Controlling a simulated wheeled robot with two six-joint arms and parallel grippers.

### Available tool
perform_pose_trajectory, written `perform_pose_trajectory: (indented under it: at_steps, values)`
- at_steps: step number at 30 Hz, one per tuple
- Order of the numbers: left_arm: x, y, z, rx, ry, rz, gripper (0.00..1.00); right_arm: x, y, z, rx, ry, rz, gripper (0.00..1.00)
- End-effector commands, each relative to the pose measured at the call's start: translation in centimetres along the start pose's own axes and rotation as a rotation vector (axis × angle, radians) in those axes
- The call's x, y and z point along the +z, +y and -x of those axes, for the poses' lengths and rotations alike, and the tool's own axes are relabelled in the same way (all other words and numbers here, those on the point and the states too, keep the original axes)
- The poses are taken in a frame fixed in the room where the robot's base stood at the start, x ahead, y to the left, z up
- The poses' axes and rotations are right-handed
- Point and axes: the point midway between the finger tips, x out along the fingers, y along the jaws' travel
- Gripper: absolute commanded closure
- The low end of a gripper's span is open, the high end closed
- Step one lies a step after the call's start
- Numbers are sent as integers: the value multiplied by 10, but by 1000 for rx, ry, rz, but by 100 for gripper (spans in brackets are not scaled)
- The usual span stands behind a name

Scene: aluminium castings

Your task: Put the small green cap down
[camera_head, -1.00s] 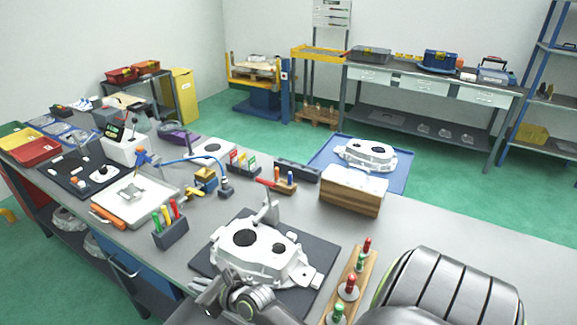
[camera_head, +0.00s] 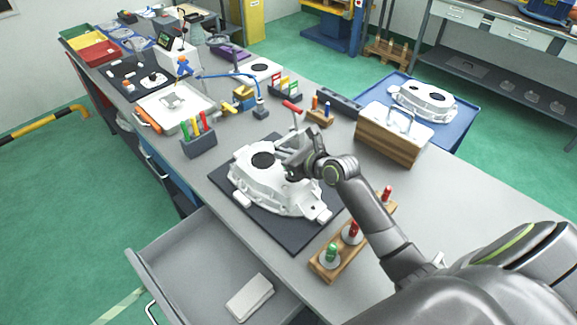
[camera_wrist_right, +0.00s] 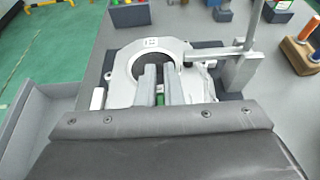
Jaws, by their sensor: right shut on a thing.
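My right gripper (camera_head: 292,170) is over the right part of the white casting (camera_head: 262,190), which lies on a dark mat on the bench. In the right wrist view my right gripper (camera_wrist_right: 160,78) has its two fingers close together, with a bit of the small green cap (camera_wrist_right: 160,100) showing between them. The fingers hide most of the cap, and I cannot tell whether it touches the casting. The casting's large round hole (camera_head: 262,160) is open beside the gripper. My left gripper is not in view.
A wooden rack (camera_head: 328,268) holds red and green caps at the mat's right, partly behind my arm. A red-handled clamp (camera_head: 292,107) stands behind the casting. An open grey drawer (camera_head: 190,258) with a pale block juts out in front. A wooden box (camera_head: 388,147) stands at right.

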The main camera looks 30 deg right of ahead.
Motion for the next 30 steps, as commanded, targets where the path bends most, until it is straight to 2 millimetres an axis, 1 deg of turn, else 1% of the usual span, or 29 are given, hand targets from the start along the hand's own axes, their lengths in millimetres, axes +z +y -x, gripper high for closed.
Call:
perform_pose_trajectory:
  at_steps: [6,9,19,30]
  values:
    - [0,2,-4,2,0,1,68,-27,0,-11,0,3,-3,100]
    - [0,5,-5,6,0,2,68,-37,0,-15,0,2,-1,100]
    - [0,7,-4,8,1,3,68,-39,0,-16,-1,0,0,100]
    - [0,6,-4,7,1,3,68,-52,0,-20,0,6,-2,100]
